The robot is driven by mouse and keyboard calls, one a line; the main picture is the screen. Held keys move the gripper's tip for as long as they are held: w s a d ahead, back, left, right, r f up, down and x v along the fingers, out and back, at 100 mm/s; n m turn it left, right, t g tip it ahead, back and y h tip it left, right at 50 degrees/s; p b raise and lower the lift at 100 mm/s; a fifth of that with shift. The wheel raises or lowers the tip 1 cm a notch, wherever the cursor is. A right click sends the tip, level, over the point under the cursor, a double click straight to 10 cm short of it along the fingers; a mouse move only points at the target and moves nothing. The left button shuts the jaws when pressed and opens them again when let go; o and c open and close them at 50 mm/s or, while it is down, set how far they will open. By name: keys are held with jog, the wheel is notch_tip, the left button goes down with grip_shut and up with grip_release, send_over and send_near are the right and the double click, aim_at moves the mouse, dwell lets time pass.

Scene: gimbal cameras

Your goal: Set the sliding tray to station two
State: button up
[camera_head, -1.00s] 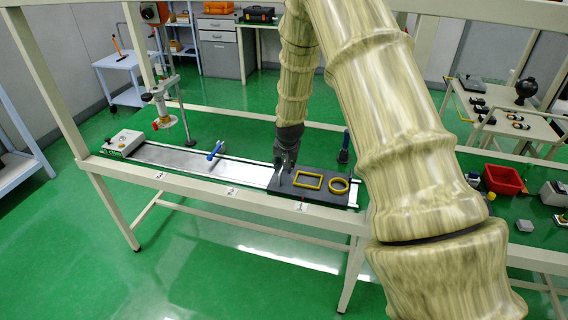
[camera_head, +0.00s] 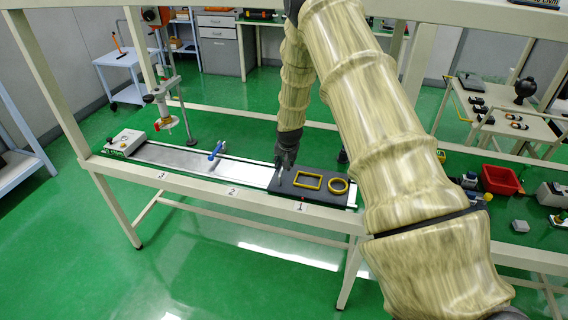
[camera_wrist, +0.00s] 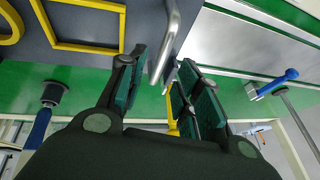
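The sliding tray (camera_head: 318,194) is a dark grey plate with a yellow rectangle and a yellow ring on it. It sits at the right end of the metal rail (camera_head: 180,160), by label 1 (camera_head: 300,206). Label 2 (camera_head: 232,191) is further left along the front edge. My gripper (camera_head: 281,174) is at the tray's left end. In the wrist view my gripper (camera_wrist: 156,88) has its fingers apart, with the tray's metal bar handle (camera_wrist: 166,45) in front of and between them. I cannot tell whether they touch it. The tray's edge also shows there (camera_wrist: 150,12).
A blue-handled lever (camera_head: 216,150) stands at the rail between tray and label 3 (camera_head: 162,175). A white box (camera_head: 125,142) is at the rail's left end, with a red-and-white fixture (camera_head: 163,108) nearby. A red bin (camera_head: 501,180) is at right. The rail left of the tray looks clear.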

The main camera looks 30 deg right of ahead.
jog(key=shift+p+x, duration=0.45)
jog(key=shift+x, duration=1.25)
grip_shut()
